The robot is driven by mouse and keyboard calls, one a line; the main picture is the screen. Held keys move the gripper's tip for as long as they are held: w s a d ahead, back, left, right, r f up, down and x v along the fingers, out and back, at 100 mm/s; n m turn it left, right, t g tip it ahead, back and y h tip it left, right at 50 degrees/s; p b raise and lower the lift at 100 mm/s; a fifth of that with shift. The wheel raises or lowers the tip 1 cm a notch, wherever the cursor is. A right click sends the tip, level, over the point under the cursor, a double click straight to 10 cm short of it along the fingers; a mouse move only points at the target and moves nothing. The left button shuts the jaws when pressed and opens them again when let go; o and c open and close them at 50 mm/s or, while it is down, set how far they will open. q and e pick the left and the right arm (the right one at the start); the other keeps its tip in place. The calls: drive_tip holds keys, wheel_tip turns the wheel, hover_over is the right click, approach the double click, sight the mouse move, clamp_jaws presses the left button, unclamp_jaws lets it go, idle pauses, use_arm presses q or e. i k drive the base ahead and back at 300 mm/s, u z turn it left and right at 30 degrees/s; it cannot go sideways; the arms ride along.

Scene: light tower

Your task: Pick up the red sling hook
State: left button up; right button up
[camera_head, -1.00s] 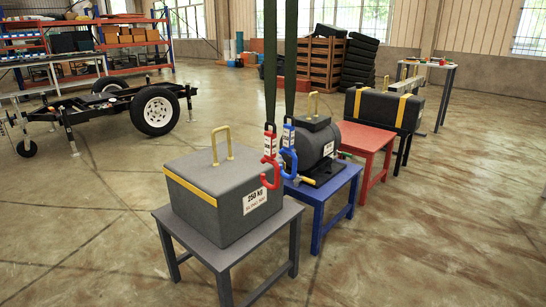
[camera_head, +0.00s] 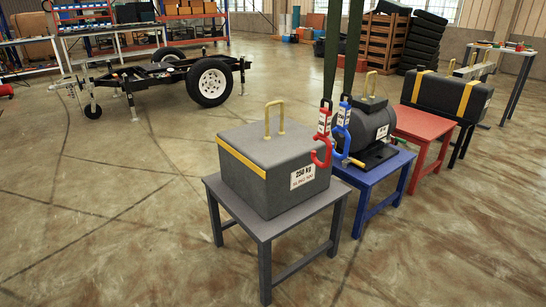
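The red sling hook (camera_head: 323,138) hangs at the lower end of a dark green strap, in front of the right rear corner of the grey weight block. A blue sling hook (camera_head: 341,129) hangs close to its right on a second strap. The grey block (camera_head: 268,172) has a yellow stripe, a yellow handle and a 250 KG label, and sits on a grey table (camera_head: 270,229). Neither of my grippers shows in the head view.
A dark motor-like weight (camera_head: 366,126) stands on a blue table (camera_head: 372,177). Behind it are a red table (camera_head: 424,122) and a black weight with yellow bands (camera_head: 445,94). A wheeled trailer frame (camera_head: 165,73) stands at the back left. The floor at left and front is clear.

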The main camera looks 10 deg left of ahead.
sight(325, 116)
drive_tip(key=u, duration=0.25)
drive_tip(key=i, duration=1.1)
drive_tip(key=u, duration=0.5)
